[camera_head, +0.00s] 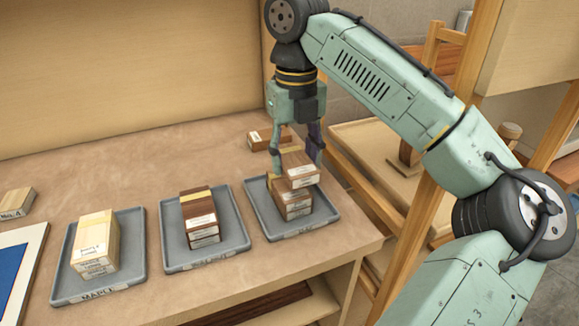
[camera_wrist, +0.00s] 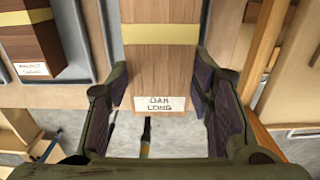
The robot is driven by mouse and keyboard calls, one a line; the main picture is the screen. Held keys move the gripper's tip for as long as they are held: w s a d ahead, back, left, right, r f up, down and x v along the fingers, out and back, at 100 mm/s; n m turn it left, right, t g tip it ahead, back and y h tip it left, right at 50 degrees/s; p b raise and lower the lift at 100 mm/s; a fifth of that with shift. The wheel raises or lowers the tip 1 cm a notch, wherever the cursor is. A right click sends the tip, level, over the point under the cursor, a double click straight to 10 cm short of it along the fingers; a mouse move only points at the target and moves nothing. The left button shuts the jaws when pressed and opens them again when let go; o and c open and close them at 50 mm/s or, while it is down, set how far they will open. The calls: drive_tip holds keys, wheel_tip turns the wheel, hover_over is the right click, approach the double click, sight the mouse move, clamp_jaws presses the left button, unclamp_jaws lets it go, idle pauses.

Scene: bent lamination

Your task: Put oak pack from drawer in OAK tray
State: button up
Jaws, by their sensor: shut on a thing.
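My gripper (camera_head: 297,158) is over the right grey tray (camera_head: 262,217), with its fingers on either side of a brown wood pack (camera_head: 302,178). In the wrist view the pack (camera_wrist: 160,70) between the fingers has a yellow band and a label reading OAK LONG. More brown wood blocks (camera_head: 294,207) stand in the right tray directly below the held pack. I cannot tell whether the held pack touches them. The right tray's front label is too small to read surely. The drawer is not clearly seen.
The middle tray (camera_head: 170,240) holds dark walnut packs (camera_head: 200,217); the left tray (camera_head: 62,275), labelled MAPLE, holds pale packs (camera_head: 95,243). A brown pack (camera_head: 261,140) lies behind the right tray. A small block (camera_head: 17,203) lies at far left. Wooden posts stand right of the bench.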

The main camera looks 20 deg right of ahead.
sight(290, 158)
drive_tip(key=shift+w+a, duration=0.35)
drive_tip(key=shift+w, duration=0.15)
drive_tip(key=shift+f+p, duration=0.3)
drive_tip(key=shift+f, duration=1.45)
drive_tip(key=shift+f, duration=0.2)
drive_tip(key=o, duration=1.3)
drive_tip(key=shift+r, duration=0.1)
wheel_tip(290, 158, up, 12)
drive_tip(key=shift+r+p, duration=0.1)
drive_tip(key=shift+p, duration=0.35)
